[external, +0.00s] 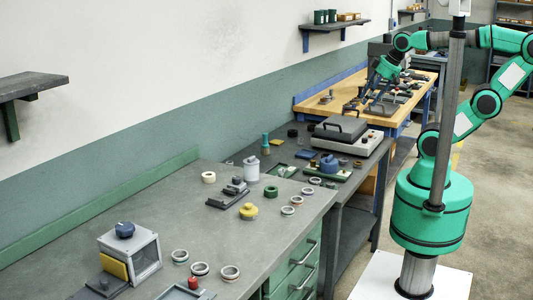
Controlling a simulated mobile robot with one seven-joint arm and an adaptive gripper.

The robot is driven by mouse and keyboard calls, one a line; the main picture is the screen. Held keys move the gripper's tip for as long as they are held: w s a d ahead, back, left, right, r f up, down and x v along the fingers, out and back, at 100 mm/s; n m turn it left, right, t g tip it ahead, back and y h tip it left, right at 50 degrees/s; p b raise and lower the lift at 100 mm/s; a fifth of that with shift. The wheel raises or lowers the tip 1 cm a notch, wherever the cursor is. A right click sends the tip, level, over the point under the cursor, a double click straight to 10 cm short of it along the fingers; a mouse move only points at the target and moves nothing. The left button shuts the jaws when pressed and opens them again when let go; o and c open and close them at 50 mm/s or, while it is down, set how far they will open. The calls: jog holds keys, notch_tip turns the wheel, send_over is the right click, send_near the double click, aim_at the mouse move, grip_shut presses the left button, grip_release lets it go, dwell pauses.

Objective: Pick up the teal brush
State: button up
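A small upright teal piece (265,141) stands near the back of the grey bench, close to the wall; it may be the teal brush, but it is too small to be sure. My gripper (370,98) hangs low over the wooden-topped bench (321,102) in the background, far from that teal piece. Its fingers are small and dark against the clutter there. I cannot tell whether they are open or shut, or whether anything is between them.
A grey machine with a handled lid (340,131) stands between the teal piece and the wooden bench. Several rings (288,211), a white canister (251,169), a yellow knob (249,211) and a clear-sided box (143,252) stand on the front grey bench (100,225).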

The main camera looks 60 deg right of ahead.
jog(key=o, duration=0.4)
jog(key=w+d+n+g+p, duration=0.1)
jog(key=w+d+p, duration=0.15)
jog(key=w, duration=1.25)
jog(key=w+d+n+p, duration=0.1)
jog(key=w+p, duration=0.2)
jog(key=w, duration=1.2)
jog(key=w+d+f+n+p, duration=0.1)
jog(key=w+d+f, duration=0.2)
jog(key=w+f, duration=0.4)
jog(key=w+d+f+g+p, duration=0.1)
jog(key=w+d+f+p, duration=0.1)
jog(key=w+f, duration=0.6)
jog(key=w+d+f+n+y+p, duration=0.1)
jog(key=w+d+f, duration=0.3)
jog(key=w+f, duration=0.3)
jog(key=shift+w+f+n+g, duration=0.3)
jog(key=shift+f, duration=0.3)
